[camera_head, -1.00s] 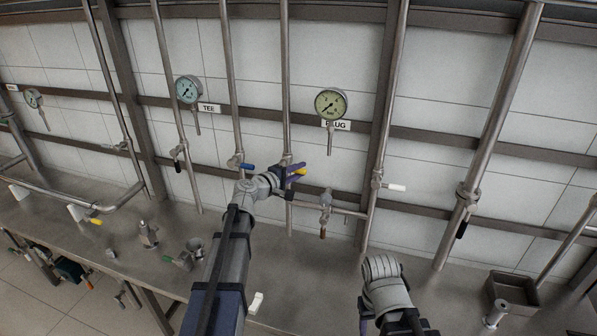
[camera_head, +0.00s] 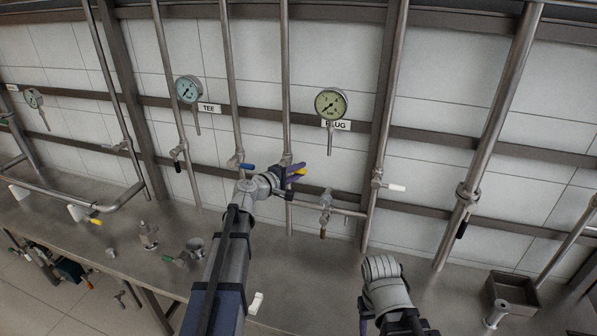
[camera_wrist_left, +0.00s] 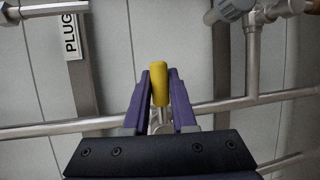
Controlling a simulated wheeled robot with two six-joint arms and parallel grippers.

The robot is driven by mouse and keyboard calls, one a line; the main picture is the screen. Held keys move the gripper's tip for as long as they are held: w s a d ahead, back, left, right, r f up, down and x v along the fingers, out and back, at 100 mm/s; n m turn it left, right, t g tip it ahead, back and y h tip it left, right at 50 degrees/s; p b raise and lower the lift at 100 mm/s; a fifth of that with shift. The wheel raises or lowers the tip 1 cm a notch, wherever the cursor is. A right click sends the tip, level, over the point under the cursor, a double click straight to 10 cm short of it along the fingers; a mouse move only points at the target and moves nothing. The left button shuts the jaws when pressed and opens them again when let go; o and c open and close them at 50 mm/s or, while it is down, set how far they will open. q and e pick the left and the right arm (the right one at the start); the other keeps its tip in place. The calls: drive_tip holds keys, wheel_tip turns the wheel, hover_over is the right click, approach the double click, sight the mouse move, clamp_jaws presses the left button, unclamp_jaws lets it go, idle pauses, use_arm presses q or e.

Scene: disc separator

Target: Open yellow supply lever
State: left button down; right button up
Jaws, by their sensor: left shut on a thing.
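The yellow supply lever (camera_wrist_left: 159,82) stands between the two purple fingers of my left gripper (camera_wrist_left: 160,95) in the left wrist view. The gripper is shut on it, and the lever's tip sticks out beyond the fingers. In the head view my left gripper (camera_head: 294,174) is at the vertical pipe in the middle, and a little of the yellow lever (camera_head: 299,172) shows beside the fingers. The valve body under the lever is mostly hidden by the gripper. My right arm is at the lower right, and its fingers are not clearly seen.
A blue-handled valve (camera_head: 246,166) is just left of the gripper. The PLUG gauge (camera_head: 331,103) hangs above right. A valve with a brown handle (camera_head: 324,218) and a white-handled valve (camera_head: 392,187) are to the right.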

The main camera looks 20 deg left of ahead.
use_arm(q)
drive_tip(key=shift+f, duration=0.1)
idle(0.3)
drive_tip(key=shift+f+m+g+y, duration=0.3)
drive_tip(key=shift+f+m+y, duration=0.1)
drive_tip(key=shift+m, duration=0.4)
drive_tip(key=a+f+m+y+b, duration=0.1)
drive_tip(key=a+f+m+y, duration=0.4)
drive_tip(key=m+y, duration=0.3)
drive_tip(key=shift+a+m+g, duration=0.4)
drive_tip(key=shift+a+m, duration=0.05)
drive_tip(key=shift+m, duration=0.75)
drive_tip(key=shift+b, duration=0.3)
drive_tip(key=c, duration=0.7)
unclamp_jaws()
drive_tip(key=shift+a, duration=0.1)
drive_tip(key=shift+c, duration=0.2)
drive_tip(key=shift+w, duration=0.1)
drive_tip(key=shift+r, duration=0.1)
